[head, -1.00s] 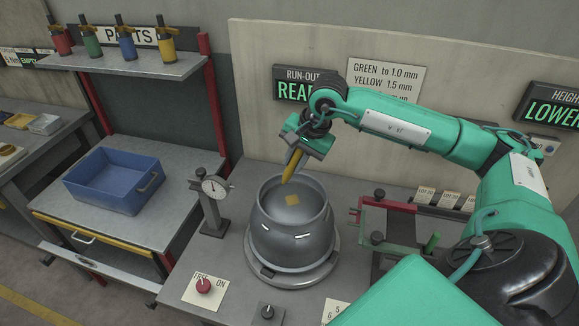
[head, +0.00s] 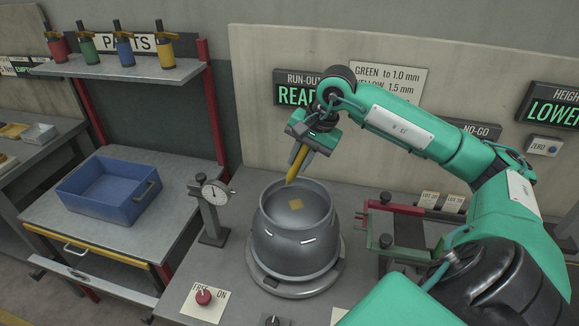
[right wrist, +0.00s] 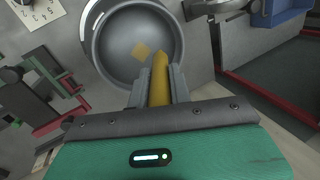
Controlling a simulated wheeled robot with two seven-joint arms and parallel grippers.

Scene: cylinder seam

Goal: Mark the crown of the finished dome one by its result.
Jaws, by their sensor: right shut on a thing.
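A grey rounded vessel (head: 285,248) stands on a round base, its open rim upward. A small yellow square mark (head: 296,204) shows on the surface inside the rim; it also shows in the right wrist view (right wrist: 141,50). My right gripper (head: 302,150) is shut on a yellow marker (head: 296,167), which points down, slightly tilted. The marker (right wrist: 159,75) reaches over the bowl in the right wrist view, its tip beside the mark. The tip looks above the surface, but I cannot tell the gap. My left gripper is not in view.
A dial gauge (head: 215,192) on a stand is left of the vessel, a red-and-green fixture (head: 400,228) to its right. Red, green, blue and yellow markers stand on the shelf (head: 120,68). A blue bin (head: 105,195) is on the left table. The run-out sign (head: 296,88) is partly hidden.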

